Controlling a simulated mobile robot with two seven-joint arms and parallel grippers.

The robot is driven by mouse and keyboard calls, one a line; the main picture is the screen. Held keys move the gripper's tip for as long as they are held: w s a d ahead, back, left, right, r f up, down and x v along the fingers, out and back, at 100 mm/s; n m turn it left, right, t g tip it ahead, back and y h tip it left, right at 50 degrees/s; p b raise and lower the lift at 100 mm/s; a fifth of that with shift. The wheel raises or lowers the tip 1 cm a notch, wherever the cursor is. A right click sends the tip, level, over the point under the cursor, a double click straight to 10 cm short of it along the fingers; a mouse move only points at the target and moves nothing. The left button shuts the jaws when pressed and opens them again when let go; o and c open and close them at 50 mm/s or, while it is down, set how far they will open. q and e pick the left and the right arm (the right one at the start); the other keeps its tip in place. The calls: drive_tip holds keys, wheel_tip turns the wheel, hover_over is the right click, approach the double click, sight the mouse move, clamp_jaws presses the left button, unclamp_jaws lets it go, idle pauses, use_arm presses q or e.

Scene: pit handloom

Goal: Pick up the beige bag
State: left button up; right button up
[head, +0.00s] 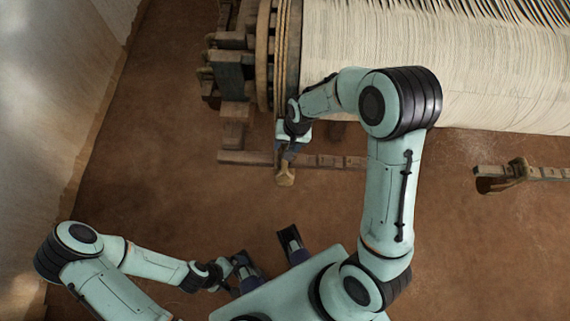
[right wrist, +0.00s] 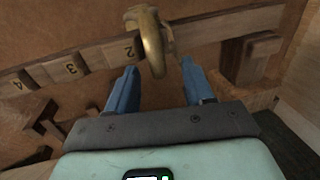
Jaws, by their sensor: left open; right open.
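A small beige-tan thing, which I take for the beige bag (head: 286,177), is at the front of a low wooden rail in the head view. In the right wrist view the bag (right wrist: 153,45) looks glossy and curved, in front of the rail near the number 2. My right gripper (head: 287,157) is right above it in the head view. Its blue fingers (right wrist: 158,80) are apart, with the bag's lower end between them; I cannot tell whether they touch it. My left gripper (head: 236,274) is open, low in the head view, far from the bag; its fingertips are hard to make out.
The numbered wooden rail (head: 330,161) runs sideways below the loom's large roll of pale threads (head: 480,70). Wooden loom blocks (head: 233,70) stand at the upper left. Another brown thing (head: 515,170) sits on a rail at the right. A pale wall (head: 50,100) bounds the left; brown floor (head: 150,190) is clear.

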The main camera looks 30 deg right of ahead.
drive_tip(key=f, duration=0.4)
drive_tip(key=shift+a+f+b, duration=0.3)
drive_tip(key=shift+f+b, duration=0.05)
clamp_jaws()
drive_tip(key=shift+w+r, duration=0.1)
idle(1.0)
